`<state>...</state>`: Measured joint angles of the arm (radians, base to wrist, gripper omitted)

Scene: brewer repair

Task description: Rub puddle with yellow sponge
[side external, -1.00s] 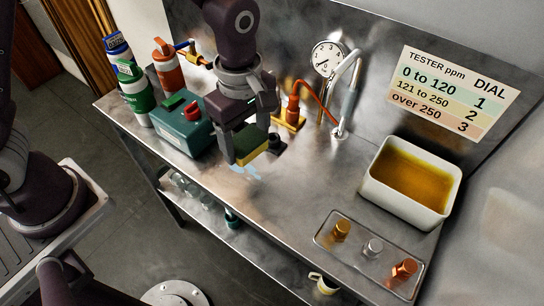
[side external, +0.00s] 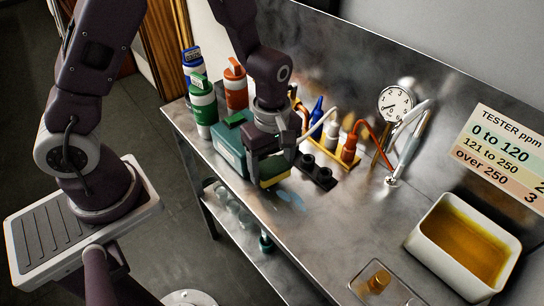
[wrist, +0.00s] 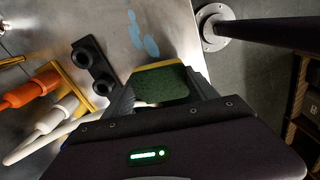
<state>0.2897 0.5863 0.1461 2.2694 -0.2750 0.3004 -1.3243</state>
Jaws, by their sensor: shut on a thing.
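My gripper (side external: 268,178) is shut on the yellow sponge (side external: 274,178), which has a green scouring side. The sponge also shows between my fingers in the wrist view (wrist: 166,84), green side toward the camera. The light blue puddle (side external: 291,198) lies in patches on the steel bench, just right of and below the sponge in the side view. It also shows in the wrist view (wrist: 151,47), above the sponge in the picture. The puddle is in plain sight beside the sponge. I cannot tell whether the sponge touches the bench.
A teal box (side external: 231,145) stands close left of my gripper, with bottles (side external: 203,103) behind it. A black two-hole holder (side external: 317,170) and an orange-handled tool (side external: 349,149) are to the right. A white tub of amber liquid (side external: 464,245) is at far right. The middle bench is clear.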

